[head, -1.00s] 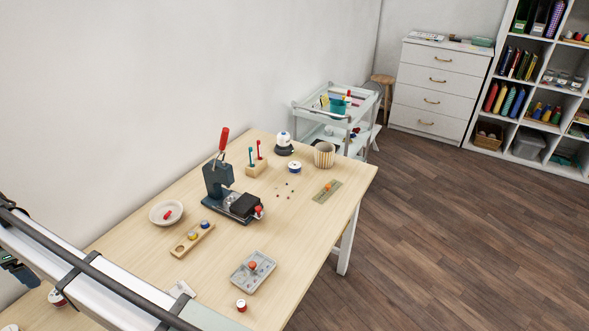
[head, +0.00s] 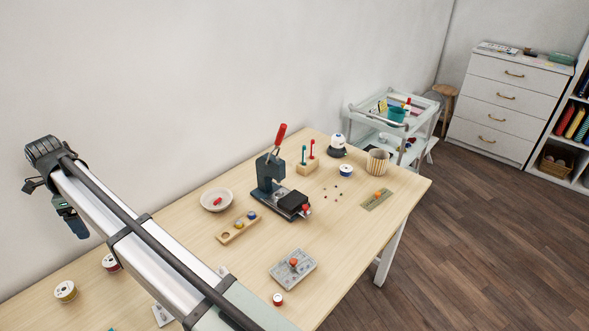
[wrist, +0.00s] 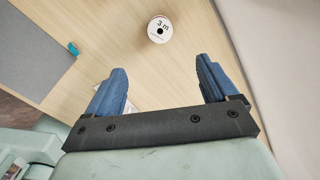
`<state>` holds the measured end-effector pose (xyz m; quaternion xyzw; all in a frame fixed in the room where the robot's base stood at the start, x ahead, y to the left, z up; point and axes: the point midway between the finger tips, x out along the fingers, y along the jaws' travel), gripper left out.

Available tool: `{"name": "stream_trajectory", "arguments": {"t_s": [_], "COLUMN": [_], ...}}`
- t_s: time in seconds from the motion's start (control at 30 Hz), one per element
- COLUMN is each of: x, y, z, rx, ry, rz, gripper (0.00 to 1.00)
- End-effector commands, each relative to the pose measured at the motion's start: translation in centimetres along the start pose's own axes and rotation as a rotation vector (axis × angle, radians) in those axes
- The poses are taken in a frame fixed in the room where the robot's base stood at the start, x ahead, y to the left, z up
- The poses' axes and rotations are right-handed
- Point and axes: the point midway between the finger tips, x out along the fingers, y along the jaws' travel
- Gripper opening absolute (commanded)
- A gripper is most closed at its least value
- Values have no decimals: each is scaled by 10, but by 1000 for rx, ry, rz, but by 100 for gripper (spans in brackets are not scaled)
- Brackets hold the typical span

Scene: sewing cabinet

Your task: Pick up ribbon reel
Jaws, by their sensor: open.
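A ribbon reel with a white face marked "3 m" (wrist: 160,29) lies flat on the wooden table in the wrist view, beyond my fingertips and between their lines. My gripper (wrist: 160,67) is open, with two blue fingers spread and nothing between them. In the head view my gripper (head: 74,222) hangs above the table's left part. Two reels stand below it there, one dark red and white (head: 110,262) and one yellowish (head: 65,291). Which of these is the "3 m" reel I cannot tell for certain.
A press with a red handle (head: 270,178), a dish (head: 217,199), a wooden holder (head: 238,230) and a grey tray (head: 282,274) stand farther right. A grey mat (wrist: 35,55) and a teal piece (wrist: 73,48) lie left in the wrist view. Bare table surrounds the reel.

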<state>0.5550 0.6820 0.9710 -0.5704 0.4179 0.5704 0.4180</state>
Motion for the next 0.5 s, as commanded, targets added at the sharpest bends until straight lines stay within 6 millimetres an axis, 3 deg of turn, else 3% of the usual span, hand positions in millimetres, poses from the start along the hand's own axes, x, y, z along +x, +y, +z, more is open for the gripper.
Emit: {"name": "stream_trajectory", "arguments": {"t_s": [0.07,0.27,0.5], "x": [-20,-19,-18], "y": [-1,-36,-85], "z": [1,-44,-118], "rx": [0,64,164], "ry": [-2,0,0], "rz": [-3,0,0], "gripper": [86,86,86]}}
